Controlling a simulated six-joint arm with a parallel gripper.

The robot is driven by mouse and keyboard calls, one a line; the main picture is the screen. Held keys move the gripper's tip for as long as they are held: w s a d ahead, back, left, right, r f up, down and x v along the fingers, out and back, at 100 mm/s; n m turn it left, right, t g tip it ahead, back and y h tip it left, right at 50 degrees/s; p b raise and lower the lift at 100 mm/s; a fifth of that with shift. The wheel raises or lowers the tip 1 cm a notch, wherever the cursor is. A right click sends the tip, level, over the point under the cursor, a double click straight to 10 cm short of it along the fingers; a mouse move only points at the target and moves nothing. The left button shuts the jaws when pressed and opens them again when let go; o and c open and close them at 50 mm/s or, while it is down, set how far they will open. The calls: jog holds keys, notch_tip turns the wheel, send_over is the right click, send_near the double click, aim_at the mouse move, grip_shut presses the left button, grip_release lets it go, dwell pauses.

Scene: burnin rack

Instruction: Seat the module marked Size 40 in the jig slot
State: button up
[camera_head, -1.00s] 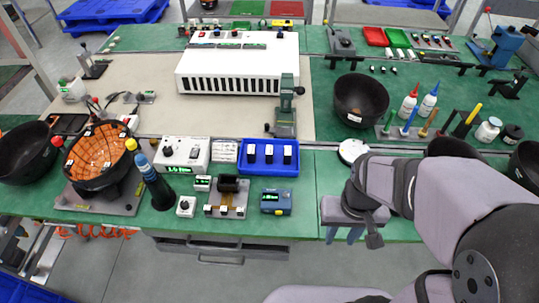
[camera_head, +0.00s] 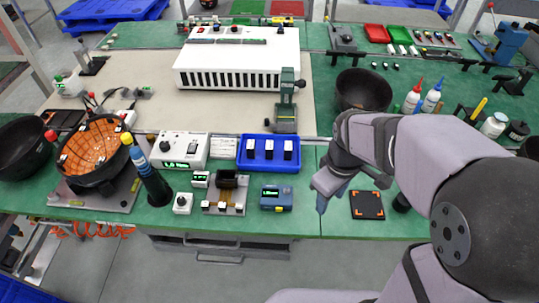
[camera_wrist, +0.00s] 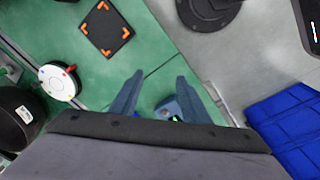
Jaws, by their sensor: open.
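Three dark modules with white tops (camera_head: 269,149) stand in the blue tray (camera_head: 270,166) at the middle of the bench. Their markings are too small to read, so I cannot tell which is Size 40. A jig (camera_head: 225,196) with a dark block and a brass-coloured strip sits in front, left of the tray; its slot is not clear. My gripper (camera_head: 322,203) is open and empty, right of the tray and jig near the front edge. In the wrist view its two fingers (camera_wrist: 158,76) are spread, with a blue box with a green display partly visible beyond them.
A blue display box (camera_head: 276,198) stands between jig and gripper. A black mat with orange corners (camera_head: 367,205) lies right of my gripper. A white disc (camera_wrist: 57,82) shows in the wrist view. A dark blue-topped cylinder (camera_head: 150,181) stands left; a green press (camera_head: 286,105) stands behind the tray.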

jog(key=w+a+n+t+b, duration=0.2)
jog(key=w+a+n+b, duration=0.45)
jog(key=w+n, duration=0.6)
jog(key=n+t+b, duration=0.2)
jog(key=n+b, duration=0.2)
jog(key=n, duration=1.1)
send_near(269, 145)
jog(key=shift+g, duration=0.3)
jog(key=shift+w+x, duration=0.2)
jog(key=shift+x, duration=3.95)
jog(key=shift+r, duration=0.1)
grip_shut()
